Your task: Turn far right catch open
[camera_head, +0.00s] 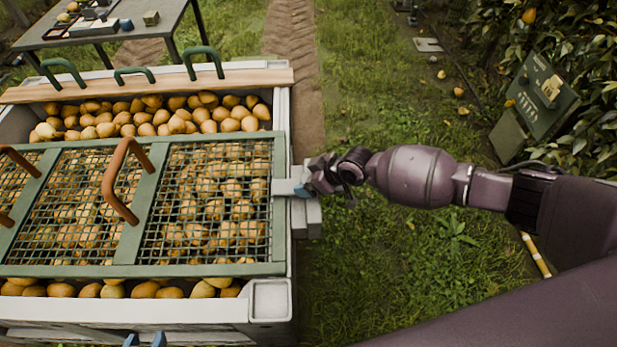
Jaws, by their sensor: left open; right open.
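A green-framed mesh lid (128,205) lies over a pale bin (270,300) full of pears (215,195). A grey catch (283,187) sits at the right edge of the lid, beside a grey block (307,215) on the bin's outer side. My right gripper (304,189) is at this catch, its bluish fingers at the catch's outer end; whether they touch it I cannot tell. The fingers partly hide the catch, and its turned position is unclear. My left gripper (145,340) shows only as two spread blue fingertips at the bottom edge, by the bin's near wall.
Brown handles (122,180) stand up from the lid. A wooden board (150,83) with green handles (203,60) spans the bin's far side. A table (110,25) stands behind. A dark green panel (541,95) stands at right by the foliage. Grass right of the bin is open.

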